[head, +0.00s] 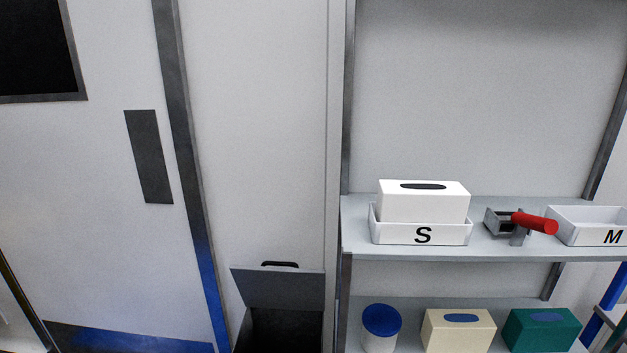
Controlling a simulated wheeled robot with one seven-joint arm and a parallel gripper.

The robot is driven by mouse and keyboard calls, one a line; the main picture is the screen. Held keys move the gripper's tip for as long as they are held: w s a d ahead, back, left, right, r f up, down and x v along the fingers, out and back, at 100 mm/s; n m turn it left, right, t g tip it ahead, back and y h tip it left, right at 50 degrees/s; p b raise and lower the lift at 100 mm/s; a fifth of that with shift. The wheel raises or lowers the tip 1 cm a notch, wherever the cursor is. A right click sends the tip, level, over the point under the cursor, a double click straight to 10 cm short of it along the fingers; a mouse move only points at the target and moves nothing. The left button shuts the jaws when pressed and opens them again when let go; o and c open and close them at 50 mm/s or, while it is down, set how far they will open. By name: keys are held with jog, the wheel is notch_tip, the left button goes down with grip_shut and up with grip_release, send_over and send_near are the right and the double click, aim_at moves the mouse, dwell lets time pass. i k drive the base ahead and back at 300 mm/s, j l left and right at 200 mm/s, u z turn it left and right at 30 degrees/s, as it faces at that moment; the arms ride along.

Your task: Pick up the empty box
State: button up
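A white box (424,207) with a dark oval slot in its top sits in a white tray marked S (390,233) on the upper shelf. On the lower shelf stand a cream box (458,336) and a green box (540,335), each with a blue oval on top; the bottom edge of the picture cuts them off. The slot of the white box looks dark, and no contents show in it. My gripper is not in view.
A grey tool with a red handle (535,223) lies between the S tray and an M tray (585,238), which the right edge cuts off. A blue-lidded tub (381,322) stands on the lower shelf. A dark bin with a raised lid (280,290) stands left of the shelves.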

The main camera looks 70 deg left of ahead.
aim_at(398, 201)
jog(key=i+j+u, duration=0.1)
jog(key=u, duration=0.3)
jog(key=i+u, duration=0.2)
jog(key=u, duration=0.25)
jog(key=i+u, duration=0.15)
jog(key=u, duration=0.25)
jog(key=i+l+u, duration=0.1)
jog(key=u, duration=0.35)
jog(key=i+l+u, duration=0.15)
jog(key=u, duration=0.25)
jog(key=i, duration=0.05)
